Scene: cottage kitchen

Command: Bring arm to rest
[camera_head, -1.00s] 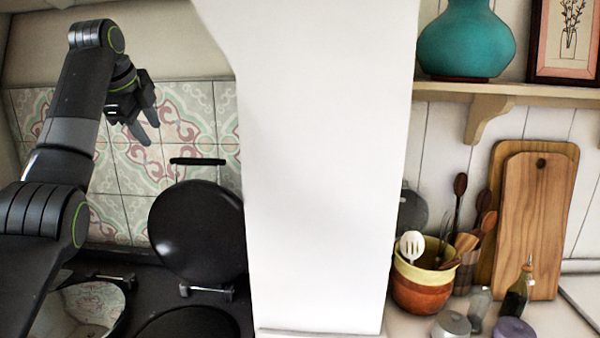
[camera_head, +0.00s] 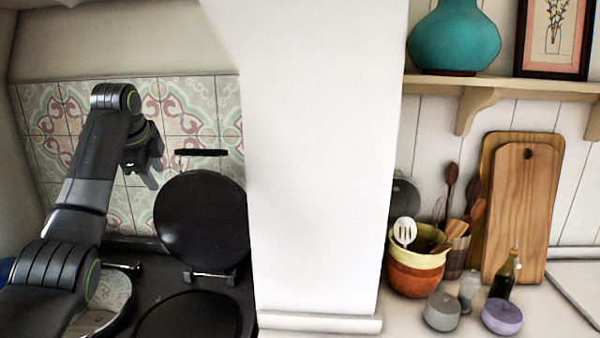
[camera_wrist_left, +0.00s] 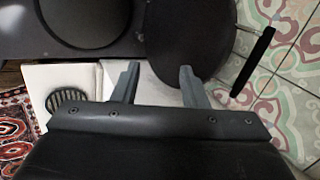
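My left arm comes in from the left in the head view and reaches up in front of the patterned tile wall. Its gripper (camera_head: 150,172) hangs above the stove, beside a raised round black lid (camera_head: 202,222). In the left wrist view the two fingers of the left gripper (camera_wrist_left: 156,84) stand apart with nothing between them, so it is open and empty. My right arm and its gripper are not in view.
A black stove top (camera_head: 150,290) lies below the arm. A white column (camera_head: 315,170) stands right of it. Farther right are a utensil pot (camera_head: 415,275), cutting boards (camera_head: 520,215), an oil bottle (camera_head: 502,278) and a shelf (camera_head: 500,85) with a teal vase (camera_head: 455,38).

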